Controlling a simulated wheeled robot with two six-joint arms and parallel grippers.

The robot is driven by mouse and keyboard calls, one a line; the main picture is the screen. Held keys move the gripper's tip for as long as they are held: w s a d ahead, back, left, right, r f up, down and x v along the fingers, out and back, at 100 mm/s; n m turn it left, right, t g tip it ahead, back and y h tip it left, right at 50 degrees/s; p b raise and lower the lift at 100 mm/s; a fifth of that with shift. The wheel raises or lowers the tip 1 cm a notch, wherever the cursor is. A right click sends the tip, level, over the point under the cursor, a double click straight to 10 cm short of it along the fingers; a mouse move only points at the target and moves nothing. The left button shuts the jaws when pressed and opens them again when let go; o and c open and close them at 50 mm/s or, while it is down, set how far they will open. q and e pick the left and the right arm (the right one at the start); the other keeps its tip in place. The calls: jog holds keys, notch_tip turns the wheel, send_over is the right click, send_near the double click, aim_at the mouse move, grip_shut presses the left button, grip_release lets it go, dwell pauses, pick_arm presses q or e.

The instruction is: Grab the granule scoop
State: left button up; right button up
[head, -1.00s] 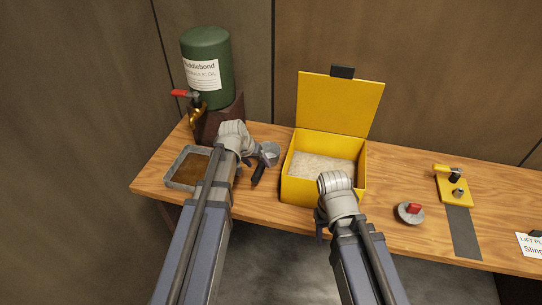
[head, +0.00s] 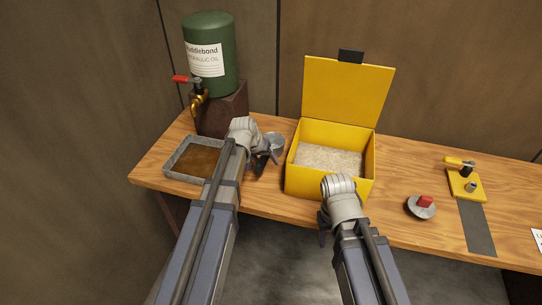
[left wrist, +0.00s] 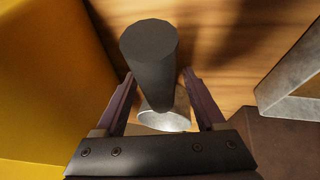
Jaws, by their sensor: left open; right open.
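The granule scoop (head: 274,142) lies on the bench between the grey tray and the yellow box. Its grey metal bowl shows in the head view; its handle is mostly hidden by my left gripper (head: 262,162). In the left wrist view the scoop's dark round handle (left wrist: 150,55) points toward the camera, with the pale bowl (left wrist: 165,112) beyond it. My left gripper (left wrist: 158,76) is open, with one finger on each side of the handle and not closed on it. My right gripper (head: 322,230) is open, low in front of the yellow box, mostly hidden by its arm.
The open yellow box (head: 330,182) of pale granules stands right of the scoop. The grey tray (head: 170,165) with brown contents is at left, below a green oil drum (head: 210,60) with a tap. A red-knobbed disc (head: 421,207) and yellow fixture (head: 466,184) are at right.

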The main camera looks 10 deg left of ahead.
pick_arm(q)
jog(key=shift+x, duration=0.75)
jog(key=shift+r, duration=0.1)
grip_shut()
dwell(0.8)
